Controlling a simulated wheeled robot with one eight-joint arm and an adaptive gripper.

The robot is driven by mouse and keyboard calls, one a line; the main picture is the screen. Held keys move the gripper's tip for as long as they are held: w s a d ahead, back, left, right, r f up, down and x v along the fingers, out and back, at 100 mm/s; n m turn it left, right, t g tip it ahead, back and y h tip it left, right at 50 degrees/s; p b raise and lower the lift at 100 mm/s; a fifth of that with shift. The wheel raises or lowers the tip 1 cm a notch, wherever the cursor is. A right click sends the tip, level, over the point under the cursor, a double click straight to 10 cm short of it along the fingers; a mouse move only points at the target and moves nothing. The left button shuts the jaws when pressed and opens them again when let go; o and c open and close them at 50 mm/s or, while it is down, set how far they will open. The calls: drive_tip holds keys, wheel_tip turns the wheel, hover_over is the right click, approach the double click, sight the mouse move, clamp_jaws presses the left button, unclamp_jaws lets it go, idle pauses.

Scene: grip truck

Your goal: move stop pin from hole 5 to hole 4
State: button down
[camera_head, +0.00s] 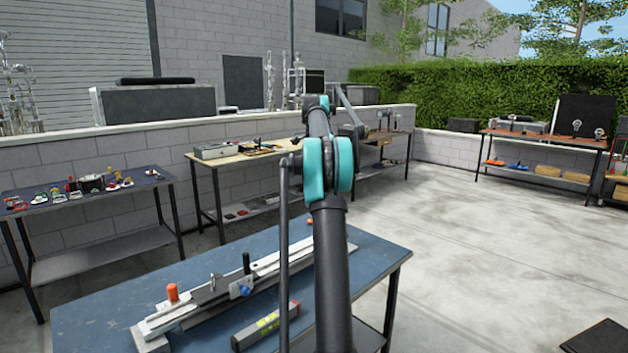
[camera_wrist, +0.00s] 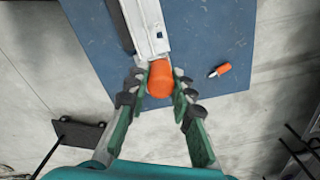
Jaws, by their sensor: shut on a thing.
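In the wrist view, my gripper (camera_wrist: 158,80) is shut on an orange knob, which appears to be the head of the stop pin (camera_wrist: 160,86). The knob overlaps the near end of the long metal rail (camera_wrist: 146,30); its shank is hidden, so I cannot tell whether it sits in a hole. In the head view, the rail (camera_head: 300,251) lies diagonally on the blue table (camera_head: 95,308). An orange knob (camera_head: 172,292) stands at its left end, with a black upright handle (camera_head: 246,263) and a blue knob (camera_head: 241,288) near its middle. My gripper cannot be made out there; hole numbers are unreadable.
A loose orange piece with a dark tip (camera_wrist: 220,70) lies beside the rail. A grey and yellow-green level (camera_head: 266,325) lies in front of the rail. Cluttered benches stand along the wall behind. The floor (camera_head: 480,230) to the right is open.

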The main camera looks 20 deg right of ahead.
drive_tip(key=shift+r, duration=2.25)
drive_tip(key=shift+a, duration=0.1)
